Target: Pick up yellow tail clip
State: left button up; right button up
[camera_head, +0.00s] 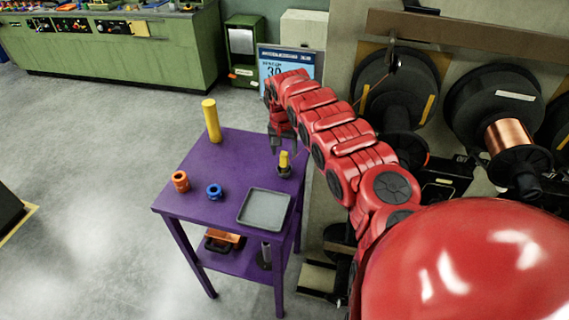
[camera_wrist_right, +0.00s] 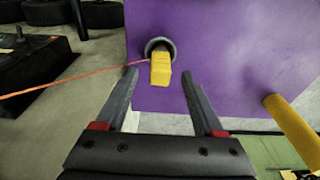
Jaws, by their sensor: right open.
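The yellow tail clip (camera_head: 284,159) stands in a small dark round holder (camera_head: 284,172) near the right edge of the purple table (camera_head: 235,150). In the right wrist view the clip (camera_wrist_right: 160,70) shows between the fingertips, with the grey ring of the holder (camera_wrist_right: 150,43) behind it. An orange line runs left from the clip. My right gripper (camera_head: 283,148) is open above the clip, fingers pointing down. In the wrist view its fingers (camera_wrist_right: 160,78) lie either side of the clip, with gaps on both sides. My left gripper is out of view.
A yellow cylinder (camera_head: 211,120) stands at the table's back left. An orange spool (camera_head: 180,181), a blue spool (camera_head: 214,191) and a grey tray (camera_head: 264,208) are nearer the front. Large wire spools (camera_head: 493,105) stand on the right. The table's middle is clear.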

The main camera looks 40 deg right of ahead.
aim_at(284, 160)
jog(key=shift+w+a+f, duration=0.1)
jog(key=shift+w+f, duration=0.05)
jog(key=shift+f, duration=0.2)
jog(key=shift+f+p, duration=0.3)
jog(key=shift+p, duration=0.2)
jog(key=f, duration=0.3)
jog(key=shift+w+d, duration=0.15)
jog(key=shift+d, duration=0.1)
jog(key=shift+d+f, duration=0.2)
jog(key=shift+f, duration=0.3)
grip_shut()
